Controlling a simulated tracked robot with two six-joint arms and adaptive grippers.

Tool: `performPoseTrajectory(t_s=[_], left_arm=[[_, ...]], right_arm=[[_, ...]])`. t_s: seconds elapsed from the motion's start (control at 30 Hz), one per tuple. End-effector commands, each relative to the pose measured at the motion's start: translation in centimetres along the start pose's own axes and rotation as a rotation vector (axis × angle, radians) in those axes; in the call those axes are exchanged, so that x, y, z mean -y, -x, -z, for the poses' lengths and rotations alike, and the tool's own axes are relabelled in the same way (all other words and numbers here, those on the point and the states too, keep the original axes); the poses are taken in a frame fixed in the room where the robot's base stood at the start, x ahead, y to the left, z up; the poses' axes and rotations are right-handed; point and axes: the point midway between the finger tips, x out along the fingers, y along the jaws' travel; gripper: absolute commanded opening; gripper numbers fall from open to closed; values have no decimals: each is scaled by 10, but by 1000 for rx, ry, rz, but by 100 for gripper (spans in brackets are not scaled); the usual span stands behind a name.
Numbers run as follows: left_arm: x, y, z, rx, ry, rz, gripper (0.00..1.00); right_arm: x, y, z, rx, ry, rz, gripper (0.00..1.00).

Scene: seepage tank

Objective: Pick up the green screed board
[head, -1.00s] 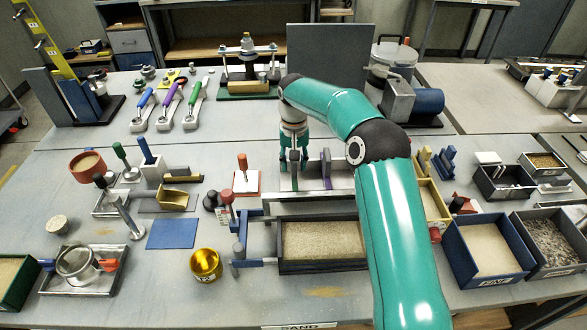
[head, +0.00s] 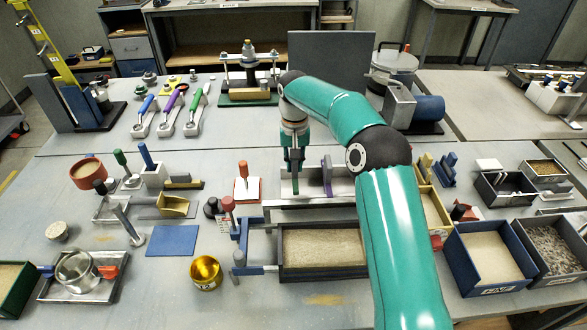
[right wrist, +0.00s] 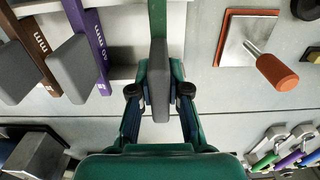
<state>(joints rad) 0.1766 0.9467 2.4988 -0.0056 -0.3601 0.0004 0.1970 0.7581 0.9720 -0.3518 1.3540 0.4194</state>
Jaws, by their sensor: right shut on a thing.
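The green screed board (head: 295,184) stands upright in the grey metal rack (head: 343,186) behind the sand tray. In the right wrist view the green board (right wrist: 158,28) runs away from me, with a grey grip block on its near end. My right gripper (head: 294,158) is shut on this block, one finger on each side, as the right wrist view (right wrist: 160,97) also shows. A purple board (head: 327,175) stands to its right in the rack. My left gripper is not in view.
A sand tray (head: 324,246) lies in front of the rack. A brown board (right wrist: 30,45) stands beyond the purple one.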

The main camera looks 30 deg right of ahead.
Motion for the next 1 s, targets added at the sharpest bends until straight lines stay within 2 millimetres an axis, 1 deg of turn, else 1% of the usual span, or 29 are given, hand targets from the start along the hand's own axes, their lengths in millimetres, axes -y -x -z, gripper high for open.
performPoseTrajectory(t_s=[0.17,0.2,0.27,0.3,0.37,0.4,0.47,0.5,0.6,0.7,0.8,1.0], left_arm=[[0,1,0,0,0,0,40],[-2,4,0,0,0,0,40],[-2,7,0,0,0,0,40],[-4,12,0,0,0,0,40],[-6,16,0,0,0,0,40],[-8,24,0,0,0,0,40],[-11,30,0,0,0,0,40],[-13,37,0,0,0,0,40],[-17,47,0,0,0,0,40],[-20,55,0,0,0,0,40],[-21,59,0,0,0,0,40],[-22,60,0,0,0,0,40]], right_arm=[[1,40,1,-7,0,3,0],[1,52,1,-7,0,3,0],[1,70,1,-7,-1,4,0],[1,84,1,-7,-1,3,0],[1,102,1,-7,0,4,0],[1,114,1,-5,0,3,0],[0,129,0,-4,-1,2,0],[0,140,0,-3,-1,2,0],[0,159,0,-2,0,2,0],[0,169,0,0,0,1,0],[0,175,0,-1,-1,1,0],[-1,177,0,0,-1,0,0]])
